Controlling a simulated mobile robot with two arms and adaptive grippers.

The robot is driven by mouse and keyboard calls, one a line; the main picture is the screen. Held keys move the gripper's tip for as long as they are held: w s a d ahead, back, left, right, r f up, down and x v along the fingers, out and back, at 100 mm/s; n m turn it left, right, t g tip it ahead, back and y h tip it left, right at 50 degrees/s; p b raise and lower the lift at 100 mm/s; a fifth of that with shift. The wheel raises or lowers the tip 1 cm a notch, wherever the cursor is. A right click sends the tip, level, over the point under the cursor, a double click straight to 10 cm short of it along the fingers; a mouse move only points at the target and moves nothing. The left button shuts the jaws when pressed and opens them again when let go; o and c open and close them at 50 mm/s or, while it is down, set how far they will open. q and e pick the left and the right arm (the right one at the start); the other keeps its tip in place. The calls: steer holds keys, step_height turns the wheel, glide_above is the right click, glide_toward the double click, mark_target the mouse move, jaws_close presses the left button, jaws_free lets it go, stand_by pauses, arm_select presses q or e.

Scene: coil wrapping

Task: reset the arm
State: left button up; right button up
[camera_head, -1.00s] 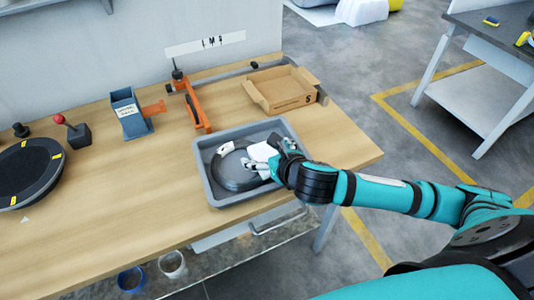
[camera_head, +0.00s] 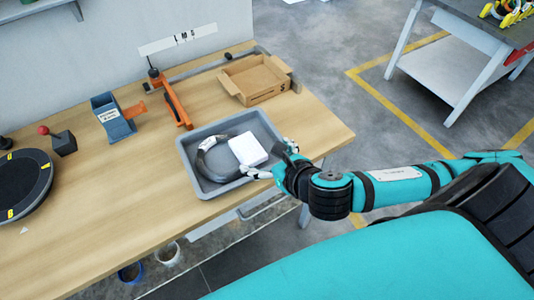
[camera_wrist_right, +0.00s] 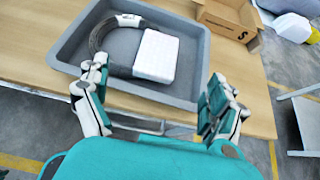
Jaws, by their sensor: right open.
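My right gripper (camera_head: 268,160) is at the right front corner of the grey tray (camera_head: 198,182). It is open and empty, and its two fingers stand wide apart in the right wrist view (camera_wrist_right: 152,100). In the tray lies a dark coil (camera_head: 213,160) with a white box-like piece (camera_head: 248,149) at its right side. The coil (camera_wrist_right: 101,34) and the white piece (camera_wrist_right: 156,55) lie beyond the fingertips in the wrist view, apart from them. My left gripper is not in view.
An open cardboard box (camera_head: 257,82) stands behind the tray. An orange tool (camera_head: 175,100), a blue-grey dispenser (camera_head: 113,118), a red-knobbed lever (camera_head: 60,141) and a black turntable (camera_head: 22,186) stand to the left. Bare wooden table (camera_head: 120,210) lies at the front.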

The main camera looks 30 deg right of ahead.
stand_by(0.3)
steer(key=s+f+m+g, duration=0.4)
steer(key=s+f+m, duration=0.15)
steer(key=m, duration=1.15)
steer(key=s+f+m+g, duration=0.45)
steer(key=s+m, duration=0.25)
steer(key=m, duration=1)
steer(key=s+f+g, duration=0.1)
steer(key=s+f, duration=0.2)
steer(key=f, duration=1.4)
steer(key=s+f, duration=0.4)
steer(key=f, duration=1.4)
steer(key=s+d+f, duration=0.2)
steer(key=s+f, duration=0.6)
steer(key=s, duration=0.3)
steer(key=shift+d+g+h, duration=0.25)
steer(key=shift+g+h, duration=0.05)
steer(key=shift+g, duration=0.05)
steer(key=shift+w, duration=0.1)
